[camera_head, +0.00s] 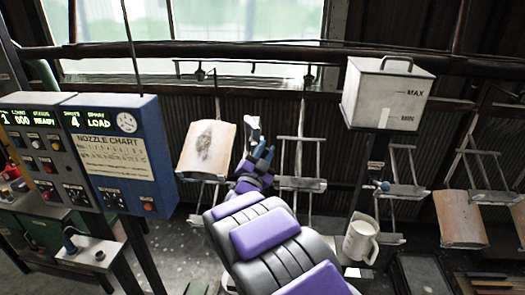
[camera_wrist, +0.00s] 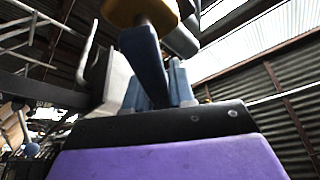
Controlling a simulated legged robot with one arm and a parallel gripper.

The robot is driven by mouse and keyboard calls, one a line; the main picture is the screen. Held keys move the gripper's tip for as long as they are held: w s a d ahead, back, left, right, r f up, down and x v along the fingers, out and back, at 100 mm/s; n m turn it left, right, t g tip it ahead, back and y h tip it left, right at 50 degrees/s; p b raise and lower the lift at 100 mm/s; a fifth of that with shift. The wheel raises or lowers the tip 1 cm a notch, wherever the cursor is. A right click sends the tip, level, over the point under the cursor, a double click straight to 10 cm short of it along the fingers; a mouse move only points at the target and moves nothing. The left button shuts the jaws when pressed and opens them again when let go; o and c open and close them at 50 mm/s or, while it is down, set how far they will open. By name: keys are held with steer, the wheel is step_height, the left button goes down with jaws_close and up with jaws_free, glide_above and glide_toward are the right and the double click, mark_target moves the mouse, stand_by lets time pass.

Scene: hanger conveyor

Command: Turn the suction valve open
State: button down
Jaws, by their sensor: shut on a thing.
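A small valve with a blue knob (camera_head: 381,186) sits on the post below the white tank, at the right of the head view. A blue ball (camera_wrist: 32,150) at the lower left of the wrist view looks like the same knob. My gripper (camera_head: 260,152) is in the middle of the head view, well left of that valve and apart from it. In the wrist view my gripper (camera_wrist: 160,70) is shut on a partly hidden object with a yellow-brown rounded part (camera_wrist: 140,12). A whitish piece (camera_head: 253,130) shows at the fingertips in the head view; I cannot identify the object.
The white tank (camera_head: 386,95), marked MAX and MIN, stands at the right, with a white jug (camera_head: 360,239) below. Wooden panels (camera_head: 207,149) hang on metal hangers behind. A blue control box (camera_head: 115,152) stands left. A small bracket with a lever (camera_head: 90,252) is lower left.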

steer(key=shift+r+n+t, duration=0.3)
steer(key=shift+r+n, duration=0.2)
steer(key=shift+a+r, duration=0.1)
steer(key=shift+r, duration=0.05)
steer(key=c, duration=1.4)
jaws_free()
steer(key=o, duration=0.4)
steer(key=shift+w+d, duration=0.15)
steer(key=shift+d, duration=0.2)
steer(key=shift+c, duration=0.2)
steer(key=v, duration=1.7)
steer(key=shift+s+f, duration=0.2)
steer(key=shift+s, duration=0.1)
steer(key=shift+c, duration=0.3)
